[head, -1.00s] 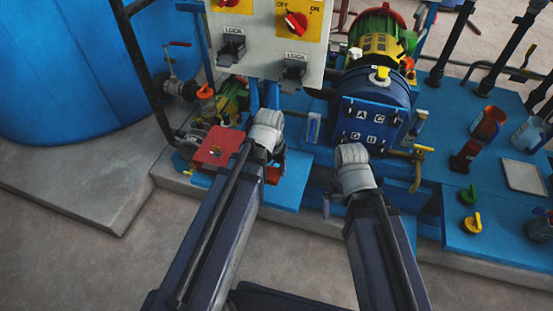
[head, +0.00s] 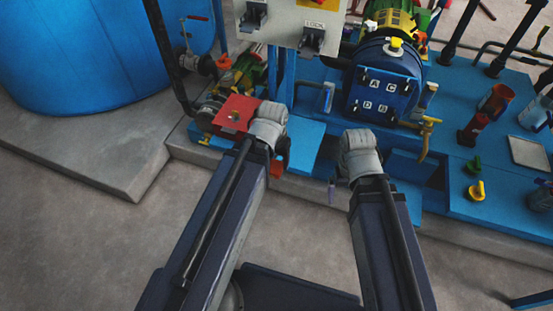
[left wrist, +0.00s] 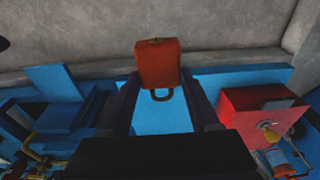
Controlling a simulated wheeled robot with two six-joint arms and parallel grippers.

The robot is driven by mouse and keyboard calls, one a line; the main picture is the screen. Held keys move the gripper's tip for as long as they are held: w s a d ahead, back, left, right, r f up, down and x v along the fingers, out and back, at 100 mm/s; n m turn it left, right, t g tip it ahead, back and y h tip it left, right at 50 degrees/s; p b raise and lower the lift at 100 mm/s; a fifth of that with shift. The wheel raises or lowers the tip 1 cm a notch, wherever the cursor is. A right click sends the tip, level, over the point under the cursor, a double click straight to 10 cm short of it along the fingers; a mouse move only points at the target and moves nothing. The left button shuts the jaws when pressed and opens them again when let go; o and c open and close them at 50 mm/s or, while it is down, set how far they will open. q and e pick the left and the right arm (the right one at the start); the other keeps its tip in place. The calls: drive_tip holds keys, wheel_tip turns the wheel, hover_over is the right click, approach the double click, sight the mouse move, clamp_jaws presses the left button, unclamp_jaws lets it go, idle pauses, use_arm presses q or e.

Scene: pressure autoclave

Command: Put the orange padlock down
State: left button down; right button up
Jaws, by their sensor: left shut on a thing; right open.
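The orange padlock (left wrist: 157,64) is in the left wrist view, its body beyond the fingertips and its dark shackle toward me. My left gripper (left wrist: 160,92) is shut on it, with a finger on either side. In the head view a small part of the padlock (head: 276,169) shows below my left gripper (head: 279,158), in front of the blue base. My left wrist hides the rest. My right gripper (head: 333,186) is open in front of the blue vessel, mostly hidden by its own wrist.
A red box (head: 237,112) stands just left of my left gripper. A blue ledge (head: 303,146) is to its right. The blue vessel (head: 386,85) stands behind my right gripper. The blue deck (head: 505,215) at the right holds a yellow knob (head: 477,191) and other items.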

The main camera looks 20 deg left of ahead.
sight(276, 163)
use_arm(q)
wheel_tip(276, 163, up, 18)
drive_tip(key=p, duration=1.8)
wheel_tip(276, 163, down, 18)
drive_tip(key=b, duration=1.8)
drive_tip(key=shift+f, duration=0.15)
drive_tip(key=shift+w, duration=0.15)
